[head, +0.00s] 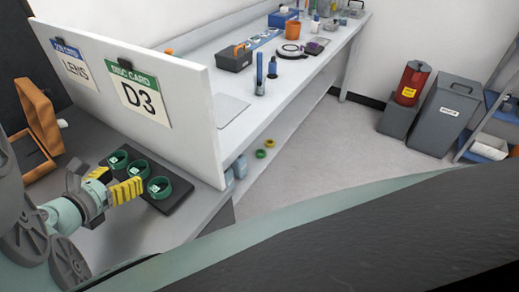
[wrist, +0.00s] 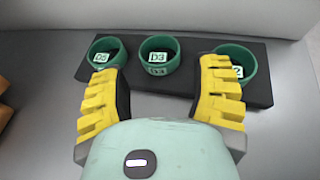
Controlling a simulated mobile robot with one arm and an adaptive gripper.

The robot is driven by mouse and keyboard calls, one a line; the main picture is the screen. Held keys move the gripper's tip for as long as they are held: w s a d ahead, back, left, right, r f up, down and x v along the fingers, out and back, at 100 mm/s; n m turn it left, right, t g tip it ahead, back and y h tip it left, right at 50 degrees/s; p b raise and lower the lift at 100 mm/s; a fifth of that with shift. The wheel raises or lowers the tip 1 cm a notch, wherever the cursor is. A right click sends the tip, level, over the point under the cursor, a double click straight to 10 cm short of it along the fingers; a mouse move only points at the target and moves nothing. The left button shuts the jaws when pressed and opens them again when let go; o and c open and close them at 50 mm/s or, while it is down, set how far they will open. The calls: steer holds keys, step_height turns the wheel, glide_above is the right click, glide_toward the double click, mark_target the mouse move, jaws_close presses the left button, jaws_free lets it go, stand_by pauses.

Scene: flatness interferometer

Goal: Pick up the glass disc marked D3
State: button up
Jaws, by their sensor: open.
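Three green round holders stand in a row on a black tray (wrist: 262,98), also visible in the head view (head: 177,199). The left holder (wrist: 107,53) has a label that I cannot read surely. The right holder (wrist: 240,58) shows a 2, the rest hidden by my right finger. My gripper (wrist: 160,80) is open and empty, its yellow fingers on either side of the D3 holder's line, nearer the camera.
An open orange case (head: 40,115) is at the left. Grey bench surface (head: 150,230) in front of the tray is clear.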

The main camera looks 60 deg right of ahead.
mark_target(137, 168)
steer(key=shift+r+p+x, duration=0.15)
steer(key=shift+p+x, duration=0.35)
steer(key=shift+x, duration=0.55)
steer(key=shift+r+p+x, duration=0.15)
steer(key=shift+p+x, duration=0.35)
steer(key=shift+x, duration=1.45)
steer(key=shift+o, duration=0.2)
steer(key=shift+f, duration=0.15)
steer(key=shift+a, duration=0.1)
steer(key=c, duration=0.9)
